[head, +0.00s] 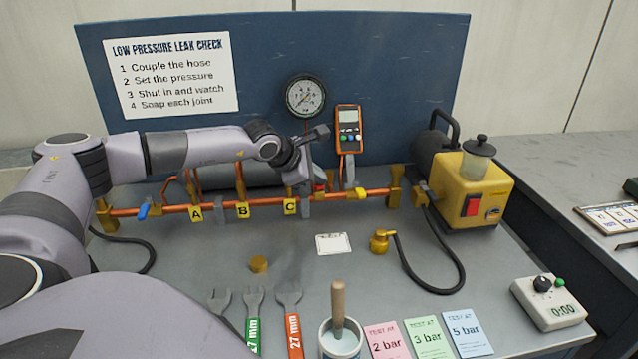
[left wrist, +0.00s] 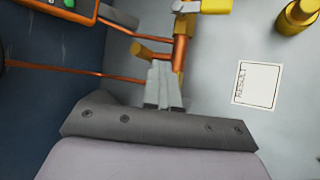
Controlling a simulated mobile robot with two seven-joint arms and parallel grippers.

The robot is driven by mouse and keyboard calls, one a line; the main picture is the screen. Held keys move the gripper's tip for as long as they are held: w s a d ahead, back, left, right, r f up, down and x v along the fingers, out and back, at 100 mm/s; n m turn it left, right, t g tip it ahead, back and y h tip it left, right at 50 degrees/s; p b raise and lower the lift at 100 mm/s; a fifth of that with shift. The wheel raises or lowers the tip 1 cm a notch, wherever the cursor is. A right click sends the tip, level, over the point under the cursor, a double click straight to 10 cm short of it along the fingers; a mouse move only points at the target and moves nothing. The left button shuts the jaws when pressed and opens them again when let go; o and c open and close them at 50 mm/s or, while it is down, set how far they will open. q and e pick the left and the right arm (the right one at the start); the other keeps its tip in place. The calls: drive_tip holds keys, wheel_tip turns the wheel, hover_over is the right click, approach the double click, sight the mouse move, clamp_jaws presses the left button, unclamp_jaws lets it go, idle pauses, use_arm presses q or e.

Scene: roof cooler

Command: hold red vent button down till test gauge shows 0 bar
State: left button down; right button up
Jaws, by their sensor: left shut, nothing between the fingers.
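The red vent button (head: 320,185) shows as a small red patch on the copper pipe, right of tag C. My left gripper (head: 309,181) is at its left side and partly covers it. I cannot tell whether the fingers touch or press it. In the left wrist view the fingers of this gripper (left wrist: 163,72) are shut together with nothing between them, in front of the copper pipe; the red button does not show there. The round test gauge (head: 304,96) is on the blue board above; its needle is too small to read surely. My right gripper is out of view.
An orange handheld meter (head: 348,131) hangs right of the gauge. The copper pipe (head: 268,204) has a blue lever (head: 143,211) and a yellow lever (head: 361,194). A yellow pump (head: 487,195) stands right. Spanners, a brush pot, cards and a timer (head: 549,302) occupy the front.

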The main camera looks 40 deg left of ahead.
sight(316, 189)
use_arm(q)
drive_tip(key=shift+r+p, duration=0.35)
drive_tip(key=shift+r, duration=0.4)
drive_tip(key=shift+r+p, duration=1.6)
drive_tip(key=shift+r, duration=1)
drive_tip(key=shift+f, duration=0.15)
